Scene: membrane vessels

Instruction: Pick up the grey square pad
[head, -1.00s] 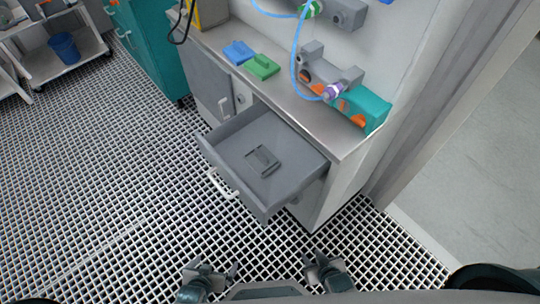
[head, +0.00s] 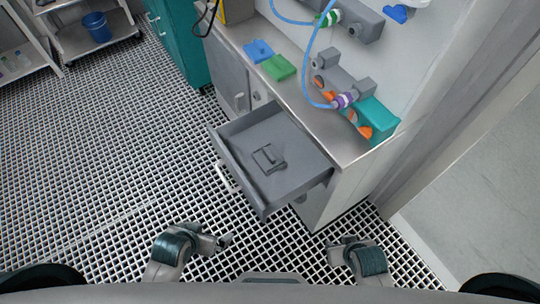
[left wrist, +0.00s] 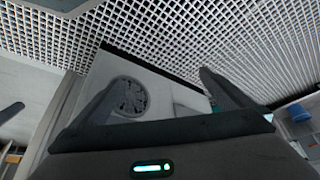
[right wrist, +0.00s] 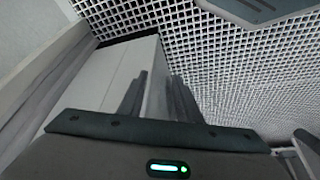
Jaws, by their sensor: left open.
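The grey square pad (head: 269,158), with a raised grip on top, lies flat on the floor of the open grey drawer (head: 247,128) in the head view. My left gripper (head: 226,241) is in front of the drawer, low in the head view, apart from the pad. Its fingers are wide apart and empty in the left wrist view (left wrist: 155,85). My right gripper (head: 333,244) is lower right of the drawer, also apart from the pad. Its fingers stand partly apart with nothing between them in the right wrist view (right wrist: 159,85). Neither wrist view shows the pad.
A blue pad (head: 258,50) and a green pad (head: 278,67) lie on the worktop above the drawer. Grey holders and a teal block (head: 377,120) stand along its right. A wall (head: 440,130) stands at right. The grid floor (head: 110,160) at left is clear.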

